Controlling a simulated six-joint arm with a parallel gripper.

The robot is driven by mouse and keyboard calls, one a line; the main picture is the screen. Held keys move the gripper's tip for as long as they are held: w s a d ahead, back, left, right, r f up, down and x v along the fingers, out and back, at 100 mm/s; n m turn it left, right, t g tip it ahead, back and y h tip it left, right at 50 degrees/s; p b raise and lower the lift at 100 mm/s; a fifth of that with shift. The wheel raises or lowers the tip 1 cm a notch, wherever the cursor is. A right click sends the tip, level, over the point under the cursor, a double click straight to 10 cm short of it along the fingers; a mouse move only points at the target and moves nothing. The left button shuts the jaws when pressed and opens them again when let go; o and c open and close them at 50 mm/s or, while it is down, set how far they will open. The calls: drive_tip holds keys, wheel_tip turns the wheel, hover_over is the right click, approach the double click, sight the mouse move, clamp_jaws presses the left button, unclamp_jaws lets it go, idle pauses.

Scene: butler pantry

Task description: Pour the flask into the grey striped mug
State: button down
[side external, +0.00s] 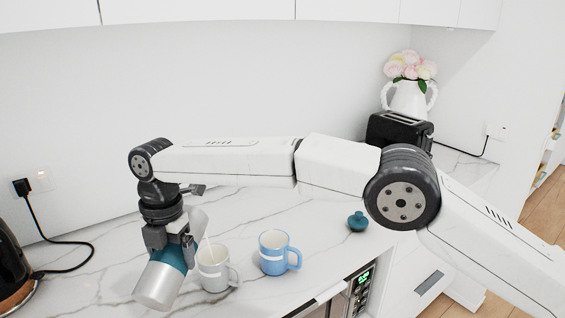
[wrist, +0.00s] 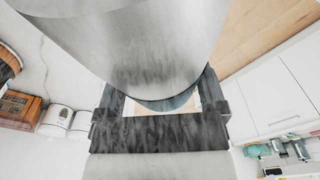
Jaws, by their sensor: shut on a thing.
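The flask (side external: 158,284) is silver with a teal band. My gripper (side external: 176,250) is shut around its middle and holds it strongly tilted, one end at lower left, the other toward the grey striped mug (side external: 214,275). A thin pale streak, which looks like a stream, runs from the flask's right end down into that mug. The mug stands upright on the counter, its handle to the right. In the wrist view the flask's silver body (wrist: 140,45) fills the top, between the dark fingers of my gripper (wrist: 165,105).
A blue mug (side external: 272,264) stands just right of the grey one. A teal lid-like piece (side external: 357,222) lies farther right on the marble counter (side external: 320,250). A black toaster (side external: 392,130) and a flower vase (side external: 408,98) stand at the back. A dark kettle (side external: 12,265) is at far left.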

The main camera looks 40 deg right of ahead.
drive_tip(key=shift+w+d+r+g+y, duration=0.15)
drive_tip(key=shift+r+g+y, duration=0.7)
drive_tip(key=shift+r, duration=0.25)
idle(4.1)
idle(1.5)
drive_tip(key=shift+f+t+h, duration=1.05)
drive_tip(key=shift+f, duration=0.4)
drive_tip(key=shift+f+t+h, duration=1.1)
drive_tip(key=shift+f+h, duration=0.15)
drive_tip(key=shift+h, duration=0.05)
